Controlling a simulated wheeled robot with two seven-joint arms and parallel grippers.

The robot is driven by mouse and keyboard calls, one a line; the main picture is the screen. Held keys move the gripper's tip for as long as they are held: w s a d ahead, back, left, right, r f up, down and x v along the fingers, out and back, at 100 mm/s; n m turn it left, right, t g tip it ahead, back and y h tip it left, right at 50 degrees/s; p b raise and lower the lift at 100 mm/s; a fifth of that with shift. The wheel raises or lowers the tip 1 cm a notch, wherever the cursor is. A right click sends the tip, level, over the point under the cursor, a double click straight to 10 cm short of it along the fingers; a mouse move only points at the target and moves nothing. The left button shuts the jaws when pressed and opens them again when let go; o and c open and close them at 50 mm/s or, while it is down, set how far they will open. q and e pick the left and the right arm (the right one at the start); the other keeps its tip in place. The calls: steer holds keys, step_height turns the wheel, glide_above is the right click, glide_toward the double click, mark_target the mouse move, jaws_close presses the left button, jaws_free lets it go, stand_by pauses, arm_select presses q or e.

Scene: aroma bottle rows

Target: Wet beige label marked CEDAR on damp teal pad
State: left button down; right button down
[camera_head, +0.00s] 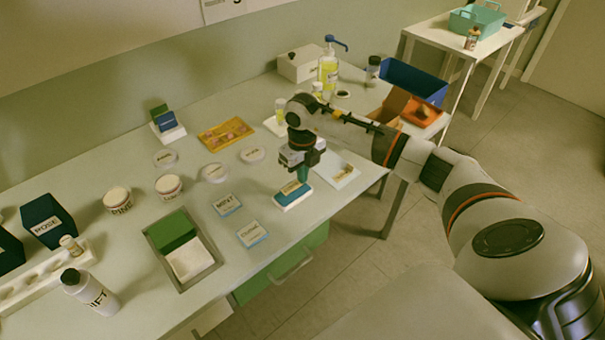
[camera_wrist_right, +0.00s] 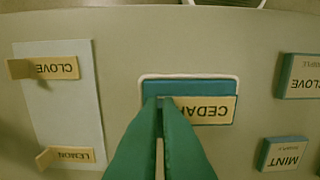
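The beige label marked CEDAR (camera_wrist_right: 212,110) lies over the teal pad (camera_wrist_right: 195,88) in the right wrist view, its print upside down. The pad sits in a white tray (camera_wrist_right: 236,80). In the head view the teal pad (camera_head: 293,195) is near the table's front edge, under my right gripper (camera_head: 302,175). In the right wrist view the green fingertips (camera_wrist_right: 160,101) are close together at the label's left end, seemingly pinching its tab. They hide that end. Whether the label's underside presses on the pad is hard to tell. My left gripper is out of view.
A white board (camera_head: 336,169) right of the pad holds CLOVE (camera_wrist_right: 45,68) and LEMON (camera_wrist_right: 65,156) labels. MINT (camera_head: 227,204) and CLOVE (camera_head: 252,233) blocks lie to the left. Bare table surrounds the pad.

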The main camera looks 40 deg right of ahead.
steer(key=shift+r+p, duration=1.45)
steer(key=shift+r, duration=1.15)
